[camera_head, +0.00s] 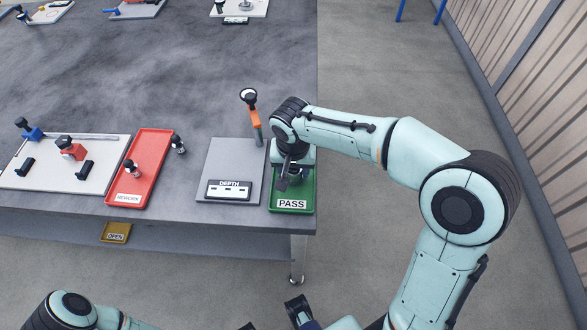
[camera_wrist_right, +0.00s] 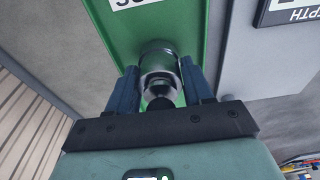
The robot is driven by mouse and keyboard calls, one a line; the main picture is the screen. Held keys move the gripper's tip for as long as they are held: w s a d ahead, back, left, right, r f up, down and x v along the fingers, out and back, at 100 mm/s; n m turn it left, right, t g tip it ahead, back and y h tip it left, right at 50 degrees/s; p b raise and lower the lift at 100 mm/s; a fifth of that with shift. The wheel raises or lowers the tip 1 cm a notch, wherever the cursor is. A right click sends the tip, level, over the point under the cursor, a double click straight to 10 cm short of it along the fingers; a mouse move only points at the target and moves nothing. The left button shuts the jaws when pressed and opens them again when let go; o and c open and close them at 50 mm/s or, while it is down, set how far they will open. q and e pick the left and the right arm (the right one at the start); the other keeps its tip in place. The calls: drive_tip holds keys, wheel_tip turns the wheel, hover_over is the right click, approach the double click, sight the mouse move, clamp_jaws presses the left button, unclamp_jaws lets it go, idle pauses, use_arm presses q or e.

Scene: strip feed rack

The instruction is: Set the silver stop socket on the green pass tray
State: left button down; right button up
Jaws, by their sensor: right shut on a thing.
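My right gripper (camera_head: 288,183) is over the green pass tray (camera_head: 307,180) at the table's front right corner. In the right wrist view the gripper (camera_wrist_right: 160,75) is shut on the silver stop socket (camera_wrist_right: 158,54), a shiny cylinder with a dark end toward me. The socket is over the green tray (camera_wrist_right: 120,40). I cannot tell whether it touches the tray floor. In the head view my gripper hides the socket. Of my left arm, only a part shows at the bottom left; its jaws cannot be made out clearly.
Left of the green tray lies the grey DEPTH plate (camera_head: 232,160), with an orange-handled tool (camera_head: 253,115) at its far right. A red tray (camera_head: 152,150) has small dark-topped metal pieces in and beside it. A white fixture board (camera_head: 100,172) is further left.

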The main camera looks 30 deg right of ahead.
sight(293, 174)
drive_tip(key=shift+f, duration=0.2)
drive_tip(key=shift+f, duration=0.15)
drive_tip(key=o, duration=1.3)
drive_tip(key=shift+c, duration=0.2)
drive_tip(key=shift+r, duration=0.3)
wheel_tip(293, 174, up, 12)
drive_tip(key=s+a+p, duration=0.1)
drive_tip(key=p, duration=0.1)
drive_tip(key=shift+s+f, duration=0.15)
drive_tip(key=shift+s, duration=0.15)
